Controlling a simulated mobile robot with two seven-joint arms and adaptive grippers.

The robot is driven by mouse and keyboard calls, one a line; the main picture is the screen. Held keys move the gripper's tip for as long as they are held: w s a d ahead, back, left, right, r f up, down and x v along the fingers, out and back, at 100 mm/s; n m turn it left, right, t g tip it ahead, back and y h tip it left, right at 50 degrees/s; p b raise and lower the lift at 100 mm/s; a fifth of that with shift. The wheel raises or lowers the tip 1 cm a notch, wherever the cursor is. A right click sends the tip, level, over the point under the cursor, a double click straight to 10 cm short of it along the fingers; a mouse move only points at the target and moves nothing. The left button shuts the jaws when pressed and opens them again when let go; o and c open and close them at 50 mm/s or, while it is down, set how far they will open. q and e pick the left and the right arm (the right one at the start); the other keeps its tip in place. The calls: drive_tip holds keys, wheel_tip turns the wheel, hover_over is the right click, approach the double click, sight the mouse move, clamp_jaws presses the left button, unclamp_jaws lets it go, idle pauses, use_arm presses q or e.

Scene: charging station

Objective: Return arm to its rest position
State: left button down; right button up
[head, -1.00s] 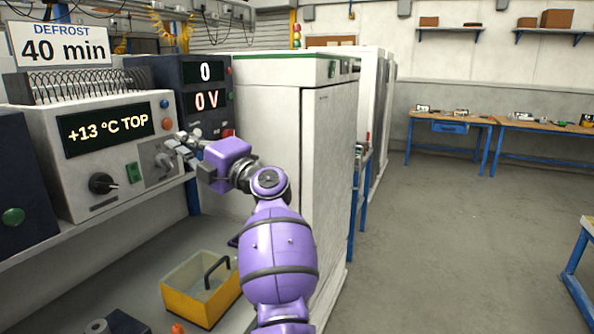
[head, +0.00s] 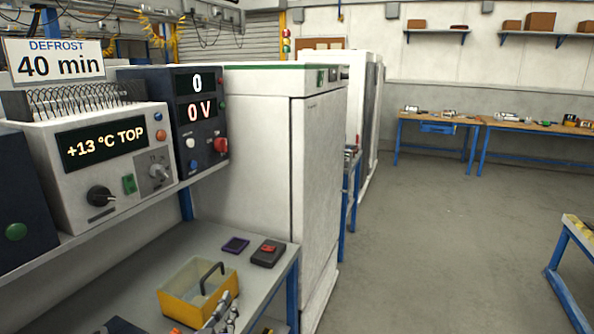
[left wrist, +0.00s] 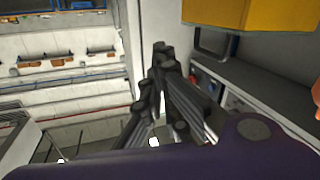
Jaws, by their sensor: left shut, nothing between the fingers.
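My left gripper (head: 222,311) shows at the bottom of the head view, low in front of the bench and overlapping the front right of the yellow bin. It is shut with nothing in it. In the left wrist view its closed fingers (left wrist: 165,58) point up the picture, with purple wrist casing below. The rest of my left arm is out of the head view. My right gripper is in neither view.
The yellow bin (head: 178,308) with a dark handle stands on the lower shelf (head: 130,290). A dark device with a red part (head: 268,253) lies behind it. The grey control box (head: 75,190) and the dark power unit (head: 212,172) stand above. A white cabinet (head: 318,180) is right; open floor lies beyond.

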use_arm(q)
drive_tip(key=s+a+f+g, duration=0.1)
drive_tip(key=s+f+g, duration=0.2)
drive_tip(key=s+f, duration=0.5)
drive_tip(key=s+a+f+m+g+p, duration=0.1)
drive_tip(key=s+f+g, duration=0.2)
drive_tip(key=s+f, duration=0.5)
drive_tip(key=s+a+f+m+g+p, duration=0.1)
drive_tip(key=s+f, duration=0.8)
drive_tip(key=s, duration=1.5)
drive_tip(key=shift+s+a+g+y, duration=0.25)
drive_tip(key=shift+a+g+y, duration=0.25)
drive_tip(key=shift+g, duration=0.5)
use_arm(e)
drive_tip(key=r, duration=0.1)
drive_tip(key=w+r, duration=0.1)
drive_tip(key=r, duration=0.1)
use_arm(q)
drive_tip(key=shift+r, duration=0.1)
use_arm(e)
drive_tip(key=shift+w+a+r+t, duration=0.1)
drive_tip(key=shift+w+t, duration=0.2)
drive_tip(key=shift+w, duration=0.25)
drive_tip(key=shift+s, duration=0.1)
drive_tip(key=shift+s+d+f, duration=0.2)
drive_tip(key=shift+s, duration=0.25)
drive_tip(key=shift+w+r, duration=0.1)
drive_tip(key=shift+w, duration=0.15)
